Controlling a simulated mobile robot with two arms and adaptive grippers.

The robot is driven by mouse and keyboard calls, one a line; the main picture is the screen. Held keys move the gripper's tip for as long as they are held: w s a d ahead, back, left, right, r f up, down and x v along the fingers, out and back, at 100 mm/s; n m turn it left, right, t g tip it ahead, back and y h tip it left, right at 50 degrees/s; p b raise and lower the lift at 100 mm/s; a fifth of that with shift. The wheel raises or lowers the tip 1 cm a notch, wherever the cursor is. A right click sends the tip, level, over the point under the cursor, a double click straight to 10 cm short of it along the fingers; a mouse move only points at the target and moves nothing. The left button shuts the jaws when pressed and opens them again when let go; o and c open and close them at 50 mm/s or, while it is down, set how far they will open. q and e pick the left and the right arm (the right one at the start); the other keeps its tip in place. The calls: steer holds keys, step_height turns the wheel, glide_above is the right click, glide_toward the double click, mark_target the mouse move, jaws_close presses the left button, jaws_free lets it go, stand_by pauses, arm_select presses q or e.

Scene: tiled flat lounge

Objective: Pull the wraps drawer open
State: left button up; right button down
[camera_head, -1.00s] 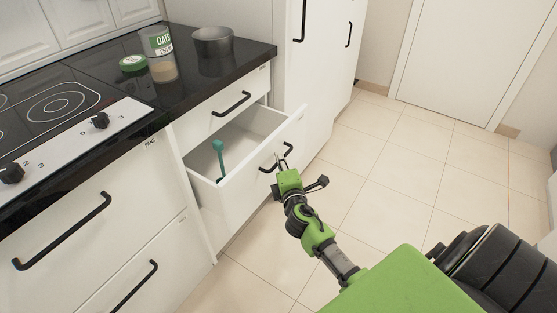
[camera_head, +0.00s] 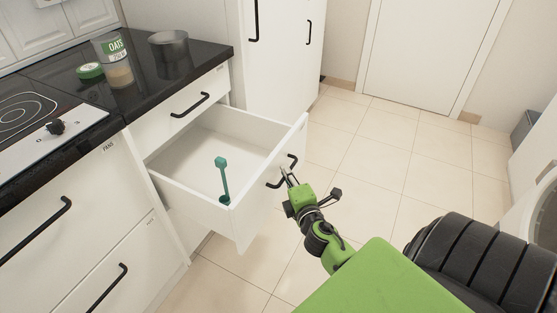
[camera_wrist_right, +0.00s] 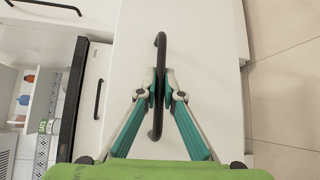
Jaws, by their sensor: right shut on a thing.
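A white drawer (camera_head: 262,203) in the lower cabinet stands well out, below a shut top drawer (camera_head: 183,108). I cannot read a label on it, so I cannot tell by name that it is the wraps drawer. Its black bar handle (camera_wrist_right: 160,45) runs up the middle of the right wrist view. My right gripper (camera_wrist_right: 160,89) is shut around the handle's middle, with one teal-backed finger on each side. In the head view, my right gripper (camera_head: 287,175) is at the drawer front. My left gripper is not in view.
An oats jar (camera_head: 117,67), a green lid (camera_head: 89,71) and a metal pot (camera_head: 168,52) stand on the black counter (camera_head: 150,92). A tall white cabinet (camera_head: 282,65) is beside the drawer. Tiled floor (camera_head: 375,165) lies clear to the right.

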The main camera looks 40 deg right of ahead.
steer(key=shift+s+d, duration=0.15)
steer(key=shift+s, duration=0.35)
steer(key=c, duration=2.4)
jaws_free()
steer(key=shift+c, duration=0.2)
steer(key=v, duration=1.2)
steer(key=shift+f, duration=0.1)
